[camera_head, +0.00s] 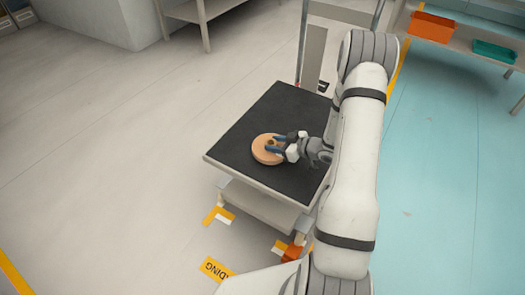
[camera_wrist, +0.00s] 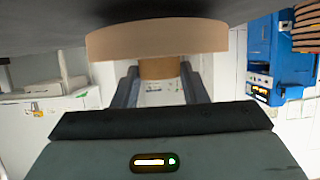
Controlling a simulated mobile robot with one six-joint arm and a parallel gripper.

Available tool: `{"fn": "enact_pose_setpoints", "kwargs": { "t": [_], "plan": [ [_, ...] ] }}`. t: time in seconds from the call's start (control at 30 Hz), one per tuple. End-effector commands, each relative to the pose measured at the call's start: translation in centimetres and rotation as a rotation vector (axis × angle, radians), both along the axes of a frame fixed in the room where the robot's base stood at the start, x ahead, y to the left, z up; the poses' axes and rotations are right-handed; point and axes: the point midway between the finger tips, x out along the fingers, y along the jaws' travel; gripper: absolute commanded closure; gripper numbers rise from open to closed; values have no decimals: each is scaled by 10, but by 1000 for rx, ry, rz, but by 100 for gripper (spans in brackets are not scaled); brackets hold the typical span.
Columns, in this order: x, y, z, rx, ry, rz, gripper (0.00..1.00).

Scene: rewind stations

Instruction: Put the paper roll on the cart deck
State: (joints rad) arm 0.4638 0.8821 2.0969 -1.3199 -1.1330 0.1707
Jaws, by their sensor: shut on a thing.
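The paper roll (camera_head: 262,158) is a flat tan disc with a core at its middle. It is over the black deck of the cart (camera_head: 265,113), near the middle. My gripper (camera_head: 273,144) reaches in from the right and is shut on the roll's core. In the wrist view the roll (camera_wrist: 155,41) shows edge-on against the dark deck (camera_wrist: 50,35), with the core (camera_wrist: 160,68) between the two fingers of my gripper (camera_wrist: 160,85). The roll looks flat and level with the deck. I cannot tell for sure whether it touches it.
The deck is bare around the roll. Yellow floor markings (camera_head: 217,268) lie by the cart's front. A shelf at the upper right holds an orange bin (camera_head: 432,26) and a teal bin (camera_head: 494,51). A blue machine (camera_wrist: 262,55) shows in the wrist view. The floor at left is clear.

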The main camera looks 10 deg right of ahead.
Motion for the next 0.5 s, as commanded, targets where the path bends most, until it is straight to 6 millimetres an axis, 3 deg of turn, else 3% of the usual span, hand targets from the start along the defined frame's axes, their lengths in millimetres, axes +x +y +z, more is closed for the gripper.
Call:
{"fn": "enact_pose_setpoints", "kwargs": {
  "t": [0.03, 0.1, 0.43, 0.47, 0.5],
  "plan": [
    [0, 0, -12, 1, 1, -1, 89],
    [0, 0, -16, 0, 0, -1, 89],
    [0, -1, -18, -1, -1, -2, 89],
    [0, -1, -18, -1, -1, -2, 59],
    [0, -1, -17, 0, 0, -2, 56]
  ]
}}
